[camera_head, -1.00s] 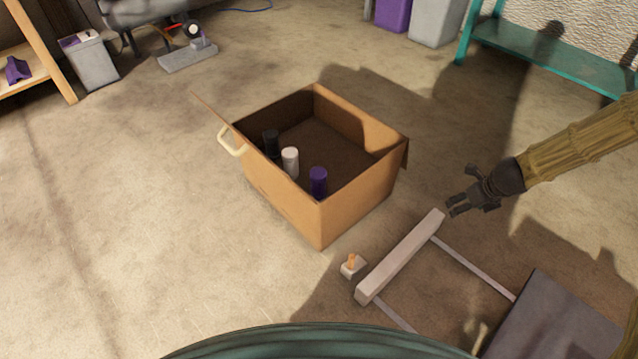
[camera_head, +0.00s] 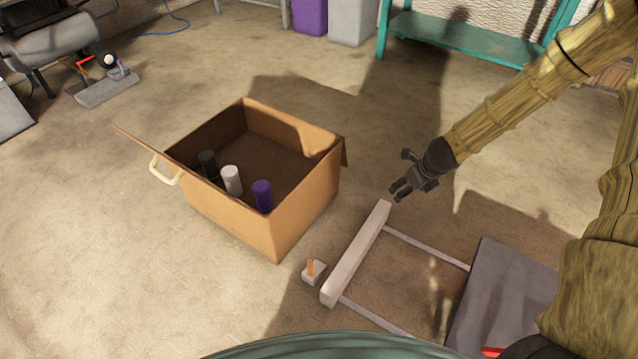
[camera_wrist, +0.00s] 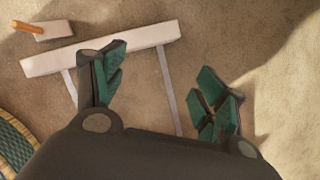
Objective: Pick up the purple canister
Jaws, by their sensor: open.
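The purple canister (camera_head: 262,196) stands upright inside an open cardboard box (camera_head: 228,222), near the box's front right wall. A white canister (camera_head: 231,180) and a black canister (camera_head: 208,165) stand in the same box to its left. My gripper (camera_head: 397,193) is open and empty, outside the box to its right, above the floor by the pale bar. In the wrist view my gripper (camera_wrist: 165,95) shows its green finger pads spread apart with nothing between them. The purple canister is not in the wrist view.
A pale bar (camera_head: 357,252) with thin strips joins a dark flat panel (camera_head: 502,297) on the floor. A small block with an orange peg (camera_head: 313,271) lies beside the bar. A teal shelf (camera_head: 465,40) stands at the back.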

